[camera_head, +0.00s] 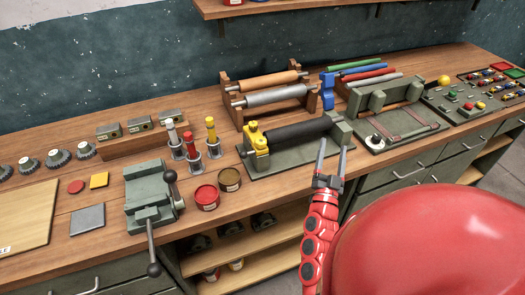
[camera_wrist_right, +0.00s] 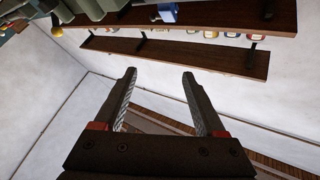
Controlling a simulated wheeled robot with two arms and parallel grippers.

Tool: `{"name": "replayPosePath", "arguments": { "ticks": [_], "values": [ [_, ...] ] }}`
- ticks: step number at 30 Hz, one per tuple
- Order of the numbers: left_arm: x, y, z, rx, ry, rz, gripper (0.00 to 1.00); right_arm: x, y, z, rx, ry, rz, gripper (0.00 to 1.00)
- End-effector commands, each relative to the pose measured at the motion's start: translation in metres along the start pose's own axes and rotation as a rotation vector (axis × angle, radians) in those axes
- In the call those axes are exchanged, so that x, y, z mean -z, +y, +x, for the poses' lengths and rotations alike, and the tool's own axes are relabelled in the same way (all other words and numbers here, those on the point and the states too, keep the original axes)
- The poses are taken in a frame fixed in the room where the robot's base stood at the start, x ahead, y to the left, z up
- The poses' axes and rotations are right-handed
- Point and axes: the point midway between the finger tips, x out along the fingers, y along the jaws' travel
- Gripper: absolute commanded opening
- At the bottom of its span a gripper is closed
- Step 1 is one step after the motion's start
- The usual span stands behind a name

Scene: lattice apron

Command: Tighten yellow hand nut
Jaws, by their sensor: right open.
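A small yellow knob, which looks like the hand nut (camera_head: 252,127), sits on top of this block. It is too small to tell how tight it is. My right gripper (camera_head: 333,147) is open and empty, its fingers pointing up near the roller's right end, at the front of the bench. It is to the right of the yellow block and apart from it. The right wrist view also shows the open fingers (camera_wrist_right: 160,76) with nothing between them. My left gripper is not in view.
A green vise (camera_head: 148,196) with handles and two round tins (camera_head: 205,197) stand left of the roller unit. Tubes in holders (camera_head: 211,140) stand close to its left. A press bed (camera_head: 393,135) is at right. A shelf (camera_head: 280,7) hangs behind.

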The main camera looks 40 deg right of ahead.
Motion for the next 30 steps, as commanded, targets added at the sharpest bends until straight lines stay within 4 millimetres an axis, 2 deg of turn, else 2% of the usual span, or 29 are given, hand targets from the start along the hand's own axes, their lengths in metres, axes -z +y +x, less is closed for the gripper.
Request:
{"name": "replayPosePath", "arguments": {
  "ticks": [1, 3, 6, 8, 11, 16, 21, 25, 30],
  "values": [
    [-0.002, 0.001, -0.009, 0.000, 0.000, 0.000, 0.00, -0.004, 0.020, 0.005, -0.016, -0.045, 0.015, 0.73],
    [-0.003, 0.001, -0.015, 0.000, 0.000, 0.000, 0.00, -0.011, 0.033, 0.011, -0.003, -0.141, 0.048, 0.73],
    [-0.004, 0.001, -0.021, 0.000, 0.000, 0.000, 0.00, -0.009, 0.033, 0.012, 0.081, -0.258, 0.085, 0.73],
    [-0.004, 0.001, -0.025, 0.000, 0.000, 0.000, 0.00, -0.003, 0.025, 0.007, 0.159, -0.316, 0.093, 0.73],
    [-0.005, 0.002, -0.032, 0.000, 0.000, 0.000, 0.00, 0.011, 0.003, -0.010, 0.325, -0.399, 0.069, 0.73],
    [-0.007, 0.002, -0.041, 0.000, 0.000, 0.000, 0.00, 0.032, -0.041, -0.063, 0.621, -0.507, -0.053, 0.73],
    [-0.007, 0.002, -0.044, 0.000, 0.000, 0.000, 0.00, 0.037, -0.062, -0.107, 0.799, -0.574, -0.163, 0.73],
    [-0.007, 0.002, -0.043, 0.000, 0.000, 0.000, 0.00, 0.036, -0.069, -0.117, 0.844, -0.591, -0.190, 0.73],
    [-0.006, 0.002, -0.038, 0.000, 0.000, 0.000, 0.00, 0.028, -0.082, -0.109, 0.850, -0.594, -0.185, 0.73]
  ]
}}
